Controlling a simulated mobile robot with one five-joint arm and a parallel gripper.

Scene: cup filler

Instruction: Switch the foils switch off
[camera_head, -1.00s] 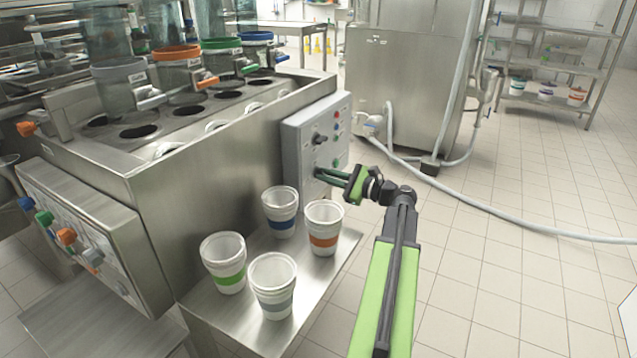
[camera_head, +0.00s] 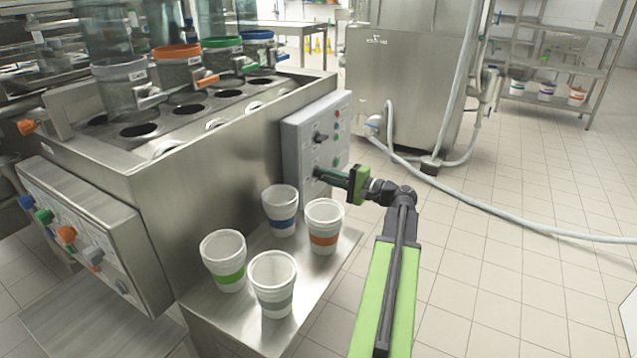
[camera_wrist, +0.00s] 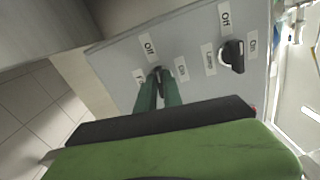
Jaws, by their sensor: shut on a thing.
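The grey control box (camera_head: 318,140) is on the side of the steel machine. My gripper (camera_head: 322,173) reaches its lower knob from the right, with its fingertips at the panel. In the wrist view, my green fingers (camera_wrist: 158,88) are shut on the dark lower knob (camera_wrist: 157,72), which I take as the foils switch. An "Off" label (camera_wrist: 150,47) and an "On" label (camera_wrist: 181,69) sit beside this knob. Its name label (camera_wrist: 139,77) is partly hidden. The fingers cover much of the knob, so I cannot tell its setting.
A second dark knob (camera_wrist: 232,55) has its own Off and On labels. Several white banded cups, one with an orange band (camera_head: 324,227), stand on the steel shelf (camera_head: 330,268) below my gripper. A hose (camera_head: 480,207) crosses the floor on the right.

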